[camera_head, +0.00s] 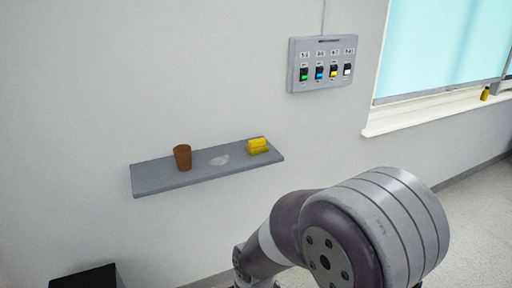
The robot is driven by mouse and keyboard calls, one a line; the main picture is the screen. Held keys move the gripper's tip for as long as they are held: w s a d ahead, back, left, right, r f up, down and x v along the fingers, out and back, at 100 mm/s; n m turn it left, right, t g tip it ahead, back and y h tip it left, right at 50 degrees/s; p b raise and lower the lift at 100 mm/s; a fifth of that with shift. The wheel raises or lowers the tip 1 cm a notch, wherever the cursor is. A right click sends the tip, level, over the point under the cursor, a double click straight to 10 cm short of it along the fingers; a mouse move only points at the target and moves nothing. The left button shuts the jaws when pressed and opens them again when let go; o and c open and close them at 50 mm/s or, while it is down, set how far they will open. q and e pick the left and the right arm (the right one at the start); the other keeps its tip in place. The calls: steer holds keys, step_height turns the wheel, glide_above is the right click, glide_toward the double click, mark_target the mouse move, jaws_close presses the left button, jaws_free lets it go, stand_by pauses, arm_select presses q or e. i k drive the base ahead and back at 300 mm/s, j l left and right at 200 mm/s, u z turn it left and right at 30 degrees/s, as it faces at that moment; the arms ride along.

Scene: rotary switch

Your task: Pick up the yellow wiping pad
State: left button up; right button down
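The yellow wiping pad (257,146) lies on the right end of a grey wall shelf (160,182). It looks like a small yellow block with a darker lower part. Nothing touches it from above. One of my arms reaches into the lower right of the head view, below and to the right of the shelf, apart from the pad. No gripper fingers show in this view, so neither gripper can be seen.
A switch panel (322,64) with coloured switches hangs above right. A small yellow object (485,94) stands on the window sill (430,112). A dark box (86,277) is at lower left.

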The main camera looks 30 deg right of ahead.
mark_target(258, 146)
steer(key=i+l+u, duration=0.1)
steer(key=l, duration=0.25)
steer(key=i+l+u, duration=0.15)
steer(key=l, duration=0.25)
steer(key=i+l+u, duration=0.1)
steer(key=l, duration=0.3)
steer(key=i, duration=0.1)
